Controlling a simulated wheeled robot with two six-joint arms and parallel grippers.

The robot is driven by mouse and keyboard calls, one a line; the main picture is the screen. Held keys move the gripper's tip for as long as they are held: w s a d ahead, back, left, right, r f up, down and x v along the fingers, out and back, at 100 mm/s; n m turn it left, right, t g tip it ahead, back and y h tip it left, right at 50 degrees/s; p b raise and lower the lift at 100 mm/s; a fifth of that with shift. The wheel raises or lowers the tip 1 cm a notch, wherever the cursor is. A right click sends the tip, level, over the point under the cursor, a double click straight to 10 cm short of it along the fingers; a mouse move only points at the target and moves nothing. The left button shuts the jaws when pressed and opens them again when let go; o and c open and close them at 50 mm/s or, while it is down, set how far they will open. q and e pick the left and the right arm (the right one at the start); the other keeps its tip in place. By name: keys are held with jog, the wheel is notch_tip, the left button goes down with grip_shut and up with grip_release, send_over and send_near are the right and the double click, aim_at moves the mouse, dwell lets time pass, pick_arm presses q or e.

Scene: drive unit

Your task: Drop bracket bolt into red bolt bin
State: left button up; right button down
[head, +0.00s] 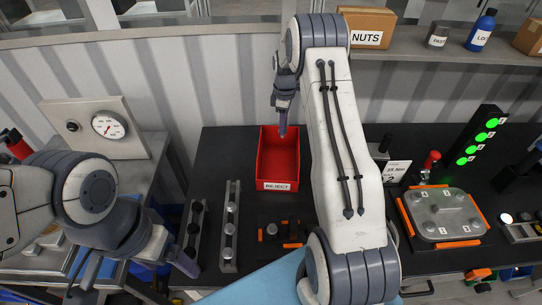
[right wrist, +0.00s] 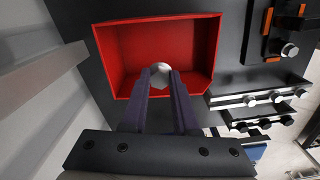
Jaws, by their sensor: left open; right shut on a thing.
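The red bin (head: 278,165), labelled REJECT, stands on the black bench in the head view. It also fills the upper middle of the right wrist view (right wrist: 207,55). My right gripper (head: 283,132) is above the back part of the bin. In the right wrist view its fingers (right wrist: 160,82) are shut on the bracket bolt (right wrist: 160,72), whose pale hexagonal head shows at the fingertips against the red interior. The bolt is too small to make out in the head view. My left gripper (head: 130,275) is open at the lower left, away from the bin.
Two bolt rails (head: 229,225) stand left of the bin, and a dark fixture with orange parts (head: 284,232) lies in front. A plate with orange clamps (head: 440,213) is at the right. A shelf with a NUTS box (head: 366,27) runs behind. A gauge panel (head: 100,128) is at the left.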

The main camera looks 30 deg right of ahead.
jog(key=shift+d+f+b, duration=0.1)
jog(key=shift+f+b, duration=0.35)
jog(key=shift+f, duration=0.2)
notch_tip(320, 180, down, 4)
jog(key=b, duration=0.3)
jog(key=shift+f, duration=0.25)
jog(key=c, duration=0.6)
grip_release()
jog(key=shift+s, duration=0.1)
jog(key=shift+r, duration=0.15)
